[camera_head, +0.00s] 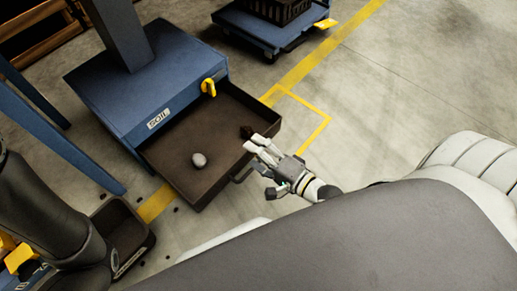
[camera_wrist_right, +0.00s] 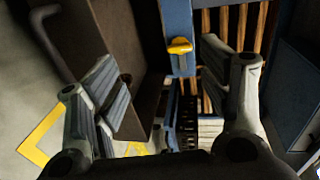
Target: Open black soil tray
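The dark soil tray (camera_head: 225,125) sticks out of the blue unit labelled SOIL (camera_head: 159,118), pulled well out, with its inside showing. A pale round lump (camera_head: 199,160) lies in it, and a small dark lump (camera_head: 246,132) is near its right corner. A bar handle (camera_head: 242,174) is on its front wall. My right gripper (camera_head: 257,152) is at the front wall near the right corner, its fingers reaching over the rim. In the right wrist view its fingers (camera_wrist_right: 165,90) are spread with nothing gripped; the handle (camera_wrist_right: 50,40) is outside them. My left gripper is out of view.
A yellow latch-like part (camera_head: 209,87) is on the unit by the tray's back right. A blue cart with a dark crate (camera_head: 275,10) stands behind. A black bin (camera_head: 122,235) is at lower left, partly hidden by my left arm. Floor to the right is clear.

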